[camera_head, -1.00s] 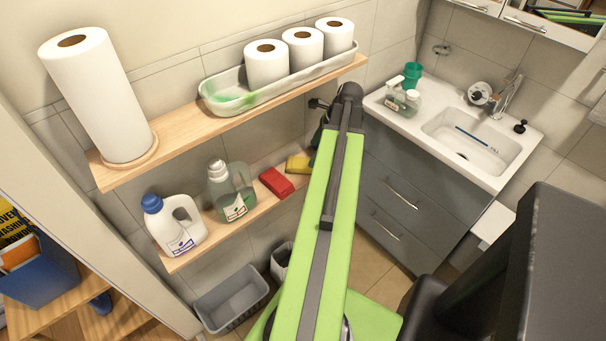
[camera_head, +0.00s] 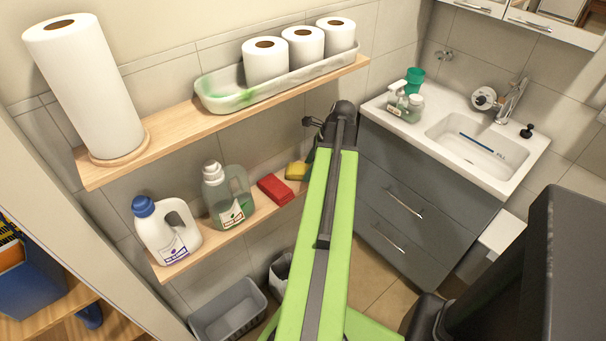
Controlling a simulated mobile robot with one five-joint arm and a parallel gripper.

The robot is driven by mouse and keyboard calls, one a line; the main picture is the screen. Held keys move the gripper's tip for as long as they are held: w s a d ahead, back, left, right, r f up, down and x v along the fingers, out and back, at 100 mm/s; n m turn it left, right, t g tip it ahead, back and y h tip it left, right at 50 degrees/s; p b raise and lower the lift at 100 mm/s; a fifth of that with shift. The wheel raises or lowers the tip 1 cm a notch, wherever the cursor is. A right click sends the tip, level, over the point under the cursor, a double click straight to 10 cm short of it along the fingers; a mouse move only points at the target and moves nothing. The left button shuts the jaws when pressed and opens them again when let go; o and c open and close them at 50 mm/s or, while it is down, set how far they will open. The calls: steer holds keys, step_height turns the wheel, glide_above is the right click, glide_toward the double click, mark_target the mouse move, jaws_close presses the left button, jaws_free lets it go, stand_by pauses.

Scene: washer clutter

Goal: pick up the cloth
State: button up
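A red folded block-like thing (camera_head: 275,188), which looks like the cloth, lies on the lower wooden shelf (camera_head: 205,246). It is between the green-grey detergent bottle (camera_head: 227,195) and a yellow sponge-like thing (camera_head: 296,171). My green arm reaches up the middle of the view. My gripper (camera_head: 313,122) is at its far end, small and dark, right of and beyond the red cloth and apart from it. Its fingers are too small and hidden to judge, and I see nothing held.
A white jug (camera_head: 167,232) stands at the lower shelf's left end. The upper shelf (camera_head: 165,130) above holds a paper towel roll (camera_head: 85,85) and a tray (camera_head: 225,102) with toilet rolls. A sink cabinet (camera_head: 400,187) stands right. A grey bin (camera_head: 228,310) is below.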

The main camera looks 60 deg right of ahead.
steer(key=c, duration=1)
steer(key=shift+r+p, duration=0.5)
step_height(320, 180, up, 4)
steer(key=p, duration=0.3)
steer(key=shift+f+p, duration=0.1)
steer(key=shift+p, duration=0.3)
steer(key=s+d+r+p, duration=0.4)
steer(key=s+r+p, duration=0.2)
steer(key=s, duration=0.5)
steer(key=shift+d+r, duration=0.1)
steer(key=o, duration=0.8)
steer(key=c, duration=0.4)
steer(key=shift+c, duration=0.4)
